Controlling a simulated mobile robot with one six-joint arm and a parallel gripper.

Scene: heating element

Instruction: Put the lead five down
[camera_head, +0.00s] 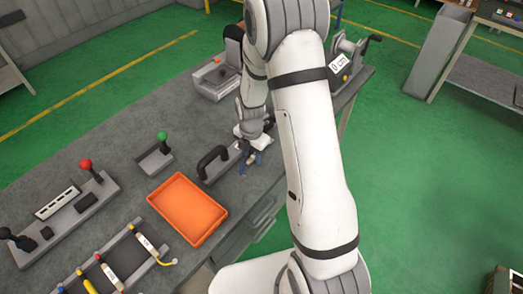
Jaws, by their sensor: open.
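My gripper (250,164) is on the far side of my arm, over the workbench (135,195), close to the right of a black-handled grey block (212,160). Its blue-tipped fingers are apart, and I see nothing held between them. Several leads with coloured ends and labelled sleeves lie on a grey rack (152,247) at the bottom left. One lead (143,240) has a white sleeve and another (90,284) is yellow. The sleeve markings are too small to read, so I cannot tell which is lead five.
An empty orange tray (188,210) lies between the rack and my gripper. A red-knobbed lever panel (60,215) and a green-knobbed lever (160,145) stand to the left. A crank device marked "0 cm" (348,60) stands at the bench's far right.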

